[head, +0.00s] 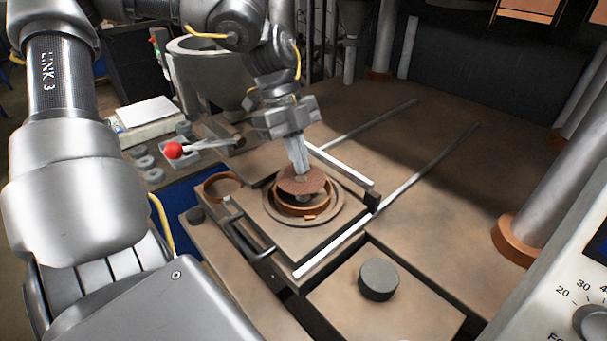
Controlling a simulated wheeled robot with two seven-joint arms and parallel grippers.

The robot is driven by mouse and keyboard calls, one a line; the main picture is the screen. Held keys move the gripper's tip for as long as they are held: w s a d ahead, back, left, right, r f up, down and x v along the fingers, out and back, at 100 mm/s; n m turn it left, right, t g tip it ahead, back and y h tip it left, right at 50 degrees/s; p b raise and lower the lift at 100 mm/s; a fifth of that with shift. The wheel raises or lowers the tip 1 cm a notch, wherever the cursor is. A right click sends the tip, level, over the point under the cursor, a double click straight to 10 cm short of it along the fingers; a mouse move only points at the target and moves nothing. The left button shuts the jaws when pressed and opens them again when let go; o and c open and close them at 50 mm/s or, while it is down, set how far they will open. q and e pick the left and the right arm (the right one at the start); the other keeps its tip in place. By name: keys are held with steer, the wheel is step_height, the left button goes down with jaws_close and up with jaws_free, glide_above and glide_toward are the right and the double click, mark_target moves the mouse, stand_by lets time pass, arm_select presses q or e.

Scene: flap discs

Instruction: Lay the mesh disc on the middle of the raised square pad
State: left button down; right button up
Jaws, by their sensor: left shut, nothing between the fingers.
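A reddish-brown round disc (303,184), which looks like the mesh disc, is over a copper-coloured ring (290,208) on a round grey base. A grey piece shows below the disc, inside the ring. The ring stands on a brown square plate (333,232) that looks like the raised square pad. My left gripper (301,170) points down over the disc. Its fingers are together and hide part of the disc's top. Its tips are at or just above the disc; I cannot tell whether they touch. My right gripper is out of view.
Another copper-coloured ring (222,185) lies left of the plate. A dark grey cylinder (378,279) stands on a lower-right plate. A black handle (247,243) and pale rails (330,244) border the square plate. A red-knobbed lever (174,150) is at left.

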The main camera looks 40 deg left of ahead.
arm_select(q)
steer(key=shift+f+b, duration=0.65)
steer(key=shift+f, duration=0.05)
steer(key=shift+w+f+b, duration=0.15)
steer(key=shift+w+b, duration=0.05)
steer(key=shift+b, duration=0.25)
stand_by(1.3)
stand_by(0.4)
steer(key=shift+w+a+r+p, duration=0.1)
steer(key=shift+w+r+p, duration=0.15)
steer(key=shift+r+p, duration=0.65)
step_height(320, 180, up, 2)
steer(key=shift+s+r+p, duration=0.15)
steer(key=shift+r+p, duration=0.1)
steer(key=shift+p, duration=0.4)
steer(key=shift+r+p, duration=0.95)
steer(key=shift+r, duration=0.45)
